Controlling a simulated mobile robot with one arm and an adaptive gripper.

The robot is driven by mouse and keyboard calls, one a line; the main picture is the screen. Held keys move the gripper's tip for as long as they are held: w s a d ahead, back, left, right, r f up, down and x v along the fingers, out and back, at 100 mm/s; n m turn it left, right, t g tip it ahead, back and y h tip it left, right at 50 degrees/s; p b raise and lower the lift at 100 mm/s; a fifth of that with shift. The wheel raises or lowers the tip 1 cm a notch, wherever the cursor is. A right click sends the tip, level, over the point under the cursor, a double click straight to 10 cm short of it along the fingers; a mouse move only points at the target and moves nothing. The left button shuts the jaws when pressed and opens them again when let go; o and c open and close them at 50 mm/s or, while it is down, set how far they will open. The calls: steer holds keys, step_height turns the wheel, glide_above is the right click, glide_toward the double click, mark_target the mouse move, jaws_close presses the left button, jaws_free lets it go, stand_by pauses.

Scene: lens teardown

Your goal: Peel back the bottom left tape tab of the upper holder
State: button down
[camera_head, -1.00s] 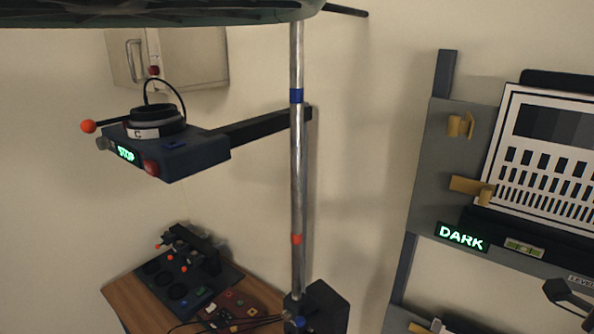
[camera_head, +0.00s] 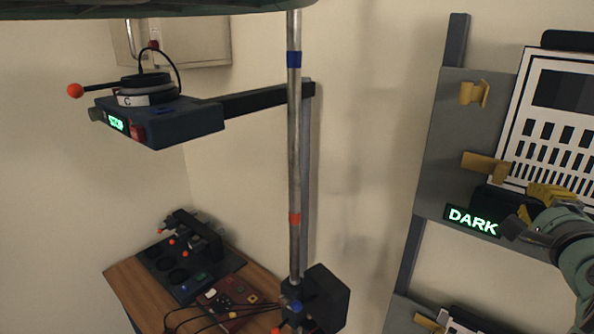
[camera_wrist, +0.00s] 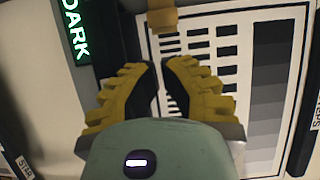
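The upper holder (camera_head: 447,130) is a grey board at the right of the head view, carrying a black-and-white test chart (camera_head: 568,133). Its bottom left tape tab (camera_head: 487,166) is mustard-coloured and overlaps the chart's left edge; a tan tab, likely the same one, shows in the wrist view (camera_wrist: 162,19). Another tab (camera_head: 474,93) is higher on the board's left side. My gripper (camera_wrist: 158,65) has yellow, stepped fingers, with tips close together below the tab and apart from it in the picture. A narrow gap shows between them; contact or depth is unclear.
A glowing DARK sign (camera_head: 472,220) sits below the tab, close to my gripper. A vertical pole (camera_head: 294,150) with a dark side arm carries a lens unit (camera_head: 160,120). A wooden bench (camera_head: 125,290) stands lower left. Bare wall lies between pole and holder.

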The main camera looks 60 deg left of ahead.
mark_target(508, 175)
steer(key=x, duration=0.3)
steer(key=shift+w+a+r+p, duration=0.15)
steer(key=shift+w+a+p, duration=0.05)
steer(key=shift+a+p, duration=0.2)
steer(key=shift+p+x, duration=0.5)
steer(key=shift+x, duration=0.3)
steer(key=shift+w+a+p, duration=0.35)
steer(key=shift+w+a, duration=0.1)
steer(key=shift+w, duration=0.15)
steer(key=shift+s+m+t+h+p, duration=0.35)
steer(key=shift+s+m+t+h, duration=0.05)
steer(key=shift+s+h, duration=0.1)
